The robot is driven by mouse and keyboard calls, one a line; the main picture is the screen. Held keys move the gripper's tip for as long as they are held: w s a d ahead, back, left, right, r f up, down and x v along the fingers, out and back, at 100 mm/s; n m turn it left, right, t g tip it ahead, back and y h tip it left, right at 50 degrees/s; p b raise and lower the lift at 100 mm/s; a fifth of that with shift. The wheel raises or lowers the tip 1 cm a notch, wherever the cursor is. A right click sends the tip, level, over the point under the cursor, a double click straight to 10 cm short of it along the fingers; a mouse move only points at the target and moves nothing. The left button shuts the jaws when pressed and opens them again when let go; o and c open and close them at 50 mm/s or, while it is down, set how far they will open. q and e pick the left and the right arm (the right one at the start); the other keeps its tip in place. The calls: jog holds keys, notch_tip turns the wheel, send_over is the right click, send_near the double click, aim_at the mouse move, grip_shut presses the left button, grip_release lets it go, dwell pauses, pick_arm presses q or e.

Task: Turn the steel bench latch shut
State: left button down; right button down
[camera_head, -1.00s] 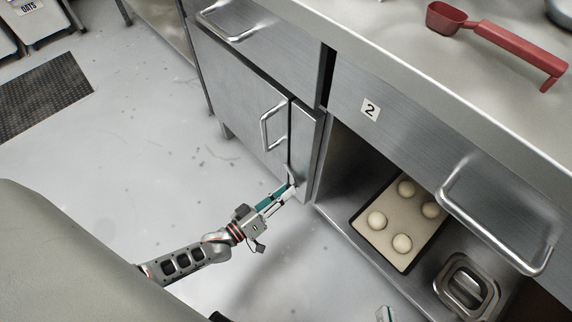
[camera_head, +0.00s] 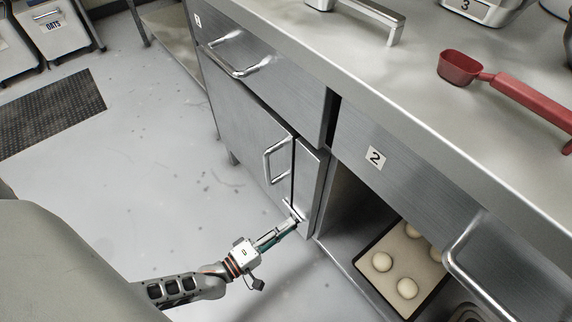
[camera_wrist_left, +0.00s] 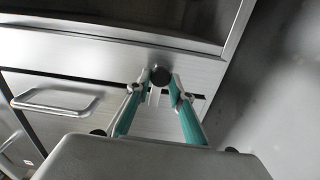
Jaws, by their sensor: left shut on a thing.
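The steel bench latch (camera_head: 290,206) is on the narrow steel panel beside the bench's closed cupboard door (camera_head: 248,135), low near the floor. Most of it is hidden by my left gripper (camera_head: 292,224). In the left wrist view, the latch's dark round pivot (camera_wrist_left: 160,76) shows just beyond the fingertips, with a light bar running from it between them. My left gripper (camera_wrist_left: 161,91) is shut on the latch, its teal-backed fingers on either side of the bar. I cannot tell the latch's exact angle. My right gripper is out of view.
An open bay to the right holds a tray (camera_head: 363,262) of pale dough balls. The door's bar handle (camera_head: 268,162) and a drawer handle (camera_head: 462,250) stick out. A red scoop (camera_head: 460,68) lies on the worktop.

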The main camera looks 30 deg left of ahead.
pick_arm(q)
jog(key=shift+n, duration=0.4)
jog(key=c, duration=1.8)
grip_release()
jog(key=v, duration=0.7)
jog(key=shift+s+a, duration=0.1)
jog(key=shift+s, duration=0.15)
jog(key=shift+r, duration=0.1)
